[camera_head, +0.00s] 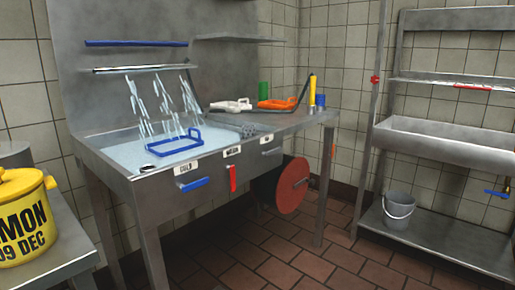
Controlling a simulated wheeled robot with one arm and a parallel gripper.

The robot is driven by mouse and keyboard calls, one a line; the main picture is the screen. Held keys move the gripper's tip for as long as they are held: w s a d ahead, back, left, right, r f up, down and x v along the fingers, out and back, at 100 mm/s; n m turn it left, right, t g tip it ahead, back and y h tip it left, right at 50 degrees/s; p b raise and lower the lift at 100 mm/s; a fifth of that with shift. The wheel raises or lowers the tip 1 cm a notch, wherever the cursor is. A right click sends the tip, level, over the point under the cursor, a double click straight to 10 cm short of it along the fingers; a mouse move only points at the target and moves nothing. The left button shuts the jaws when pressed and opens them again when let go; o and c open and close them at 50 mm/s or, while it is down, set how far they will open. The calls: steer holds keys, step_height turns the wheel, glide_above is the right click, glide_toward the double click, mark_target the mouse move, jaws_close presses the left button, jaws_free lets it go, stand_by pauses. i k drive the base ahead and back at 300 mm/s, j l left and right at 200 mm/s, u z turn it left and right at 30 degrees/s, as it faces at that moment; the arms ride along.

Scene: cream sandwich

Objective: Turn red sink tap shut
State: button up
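A red lever handle (233,178) hangs upright on the front of the steel sink (110,160) at the left, below a small white label. A blue lever handle (194,184) lies nearly level beside it, under a label that seems to read COLD. Streams of water (161,104) show above the basin, which looks full of water. A small red valve (375,79) sits on the upright pipe by the right-hand sink unit. A red bar (472,87) lies along that unit's shelf. I cannot tell for sure which red part is the tap. My gripper is not in view.
A yellow pot (23,217) stands on a steel table at the near left. A large red disc (293,185) is under the worktop's right end. A grey bucket (399,211) stands on the right unit's lower shelf. The tiled floor (290,250) between the units is clear.

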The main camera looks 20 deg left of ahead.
mark_target(232, 168)
steer(key=u, duration=0.95)
